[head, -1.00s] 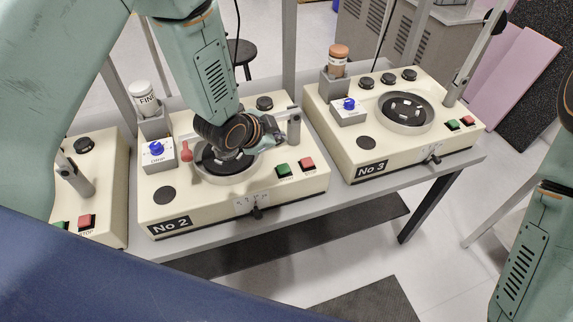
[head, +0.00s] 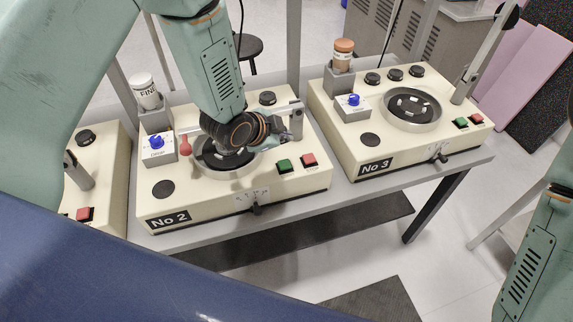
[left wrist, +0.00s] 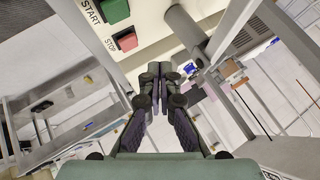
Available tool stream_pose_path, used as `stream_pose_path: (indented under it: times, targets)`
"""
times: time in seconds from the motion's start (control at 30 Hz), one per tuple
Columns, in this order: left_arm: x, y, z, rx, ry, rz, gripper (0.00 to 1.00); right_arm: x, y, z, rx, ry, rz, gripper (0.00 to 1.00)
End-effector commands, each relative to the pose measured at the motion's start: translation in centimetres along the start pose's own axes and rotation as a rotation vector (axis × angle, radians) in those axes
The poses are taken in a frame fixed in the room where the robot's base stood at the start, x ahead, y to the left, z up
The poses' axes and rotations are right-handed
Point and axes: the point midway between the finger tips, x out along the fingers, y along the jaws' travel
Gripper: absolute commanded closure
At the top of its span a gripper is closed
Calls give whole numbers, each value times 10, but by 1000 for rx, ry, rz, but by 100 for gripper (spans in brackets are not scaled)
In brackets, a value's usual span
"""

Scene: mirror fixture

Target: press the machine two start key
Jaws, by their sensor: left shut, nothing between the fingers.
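Machine two (head: 205,200), a cream box labelled No 2, stands on the bench in the head view. Its green start key (head: 284,166) and red stop key (head: 309,160) are on the right of its top. In the left wrist view the green START key (left wrist: 115,10) is at the top edge, with the red STOP key (left wrist: 126,40) below it. My left gripper (left wrist: 160,72) is shut and empty. Its fingers appear right of and below both keys there, apart from them. In the head view my left wrist hangs over machine two's round bowl (head: 225,168). My right gripper is out of view.
Machine No 3 (head: 376,168) stands to the right with its own green and red keys. Another machine (head: 108,195) is partly visible at left. A metal arm post (head: 297,122) rises on machine two behind its keys. A bottle (head: 146,92) stands at its back left.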

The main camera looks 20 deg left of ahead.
Motion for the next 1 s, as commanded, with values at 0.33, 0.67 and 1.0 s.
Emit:
stream_pose_path:
  times: [0.33, 0.67, 1.0]
  targets:
    - [35, 25, 24, -1, -1, 0, 100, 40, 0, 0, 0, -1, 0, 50]
    - [51, 36, 36, -1, -1, 0, 100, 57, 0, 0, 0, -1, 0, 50]
    - [49, 36, 35, -1, 0, 0, 100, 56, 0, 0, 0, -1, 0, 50]
